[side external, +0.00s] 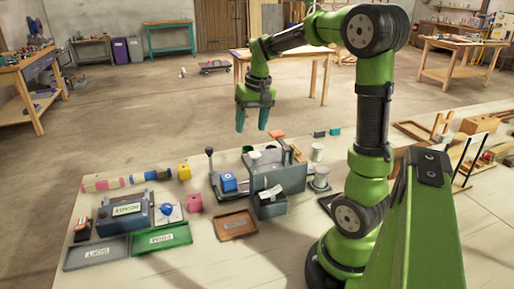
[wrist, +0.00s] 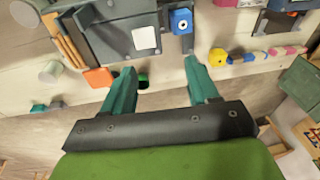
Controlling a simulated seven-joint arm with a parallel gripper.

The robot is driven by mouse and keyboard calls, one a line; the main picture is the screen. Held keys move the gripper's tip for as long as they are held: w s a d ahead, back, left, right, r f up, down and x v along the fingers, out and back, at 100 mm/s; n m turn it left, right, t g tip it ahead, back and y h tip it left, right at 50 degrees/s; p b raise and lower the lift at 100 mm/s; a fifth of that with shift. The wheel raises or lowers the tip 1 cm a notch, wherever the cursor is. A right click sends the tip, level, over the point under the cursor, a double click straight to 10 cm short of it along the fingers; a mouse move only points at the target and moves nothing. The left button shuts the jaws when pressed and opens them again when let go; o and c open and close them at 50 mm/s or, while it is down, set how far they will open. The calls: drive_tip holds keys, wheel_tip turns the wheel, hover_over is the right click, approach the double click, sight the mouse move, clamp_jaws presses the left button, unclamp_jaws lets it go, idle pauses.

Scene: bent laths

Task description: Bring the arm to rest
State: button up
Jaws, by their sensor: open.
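My green arm stands at the right of the bench in the side view, its forearm reaching left and back. My gripper (side external: 252,125) hangs fingers down above the bench's far side. Its two teal fingers are spread apart with nothing between them. In the wrist view the open gripper (wrist: 159,68) also shows empty, with the bench objects lying beyond its fingertips. The fingers appear clear of the objects.
Below stand a grey machine (side external: 278,176), a blue block (side external: 228,182) in a lever fixture, a green tray (side external: 161,239), a grey tray (side external: 97,253) and a brown tray (side external: 236,225). An orange piece (wrist: 98,77) lies near the bench edge. Wooden frames (side external: 425,130) lie at right.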

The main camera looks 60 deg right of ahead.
drive_tip(key=s+a+r+n+t+y, duration=0.1)
drive_tip(key=s+a, duration=0.3)
drive_tip(key=a, duration=0.7)
drive_tip(key=s+a+r+n+t+y, duration=0.1)
drive_tip(key=s+a+r+n+t, duration=0.1)
drive_tip(key=a, duration=0.9)
drive_tip(key=s+n+t, duration=0.1)
drive_tip(key=s+t, duration=0.1)
drive_tip(key=shift+s+a, duration=0.15)
drive_tip(key=shift+s, duration=0.25)
